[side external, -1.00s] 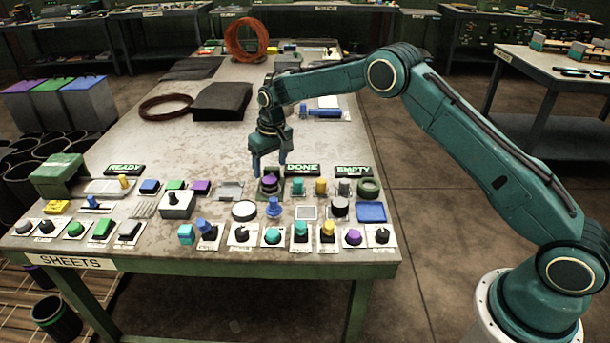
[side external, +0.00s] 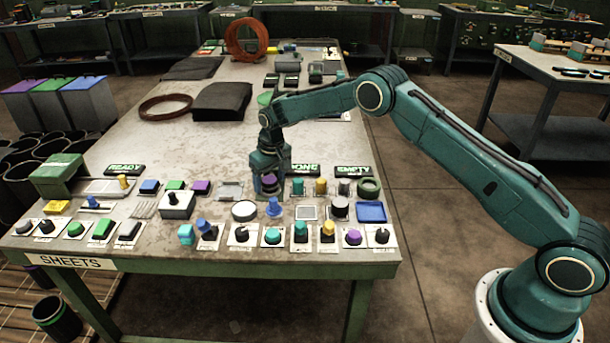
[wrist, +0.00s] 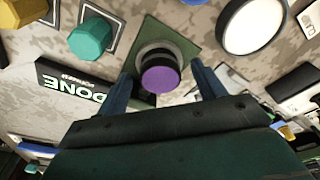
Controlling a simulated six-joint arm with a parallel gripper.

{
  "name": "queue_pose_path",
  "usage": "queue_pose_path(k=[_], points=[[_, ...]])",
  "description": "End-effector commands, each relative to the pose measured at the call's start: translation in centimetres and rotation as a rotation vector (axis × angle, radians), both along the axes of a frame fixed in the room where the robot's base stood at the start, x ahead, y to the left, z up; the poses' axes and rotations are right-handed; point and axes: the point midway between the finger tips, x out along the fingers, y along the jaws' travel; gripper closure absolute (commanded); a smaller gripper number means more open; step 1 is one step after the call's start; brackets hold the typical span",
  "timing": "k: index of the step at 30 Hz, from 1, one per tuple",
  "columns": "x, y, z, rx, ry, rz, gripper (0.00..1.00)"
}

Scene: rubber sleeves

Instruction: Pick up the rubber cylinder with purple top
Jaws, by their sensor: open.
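The rubber cylinder with purple top (side external: 269,181) stands upright on a green square plate (wrist: 190,35), near the DONE label. In the wrist view its dark body and round purple top (wrist: 159,80) show between my fingers. My gripper (side external: 268,190) is open and lowered over it, with one blue finger on each side. In the wrist view my gripper (wrist: 163,72) shows gaps between both fingers and the cylinder. The side view partly hides the cylinder behind my gripper.
The DONE sign (wrist: 75,88) lies close beside one finger. A teal knob (side external: 298,187) and a yellow cylinder (side external: 321,187) stand to the right. A blue cone-like part (side external: 274,208) is in front, and a white round disc (side external: 244,210) is front left. The table's back half has bare room.

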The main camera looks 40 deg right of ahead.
Motion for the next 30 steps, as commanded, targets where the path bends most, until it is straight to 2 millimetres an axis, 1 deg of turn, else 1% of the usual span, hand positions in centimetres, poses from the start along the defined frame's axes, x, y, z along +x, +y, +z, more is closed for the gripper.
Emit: queue_pose_path(k=[13, 17, 18, 20, 21, 22, 23, 30], points=[[0.0, 0.01, 0.02, 0.0, 0.0, 0.0, 0.31], [0.0, 0.01, 0.02, 0.0, 0.0, 0.0, 0.57], [0.0, 0.01, 0.02, 0.0, 0.0, 0.0, 0.64], [0.0, 0.0, 0.02, 0.0, 0.0, 0.0, 0.76], [0.0, 0.0, 0.02, 0.0, 0.0, 0.0, 0.8], [0.01, 0.0, 0.04, 0.0, 0.0, 0.0, 0.8], [0.01, 0.0, 0.04, 0.0, 0.0, 0.0, 0.84], [0.02, 0.0, 0.15, 0.0, -0.001, 0.0, 0.84]])
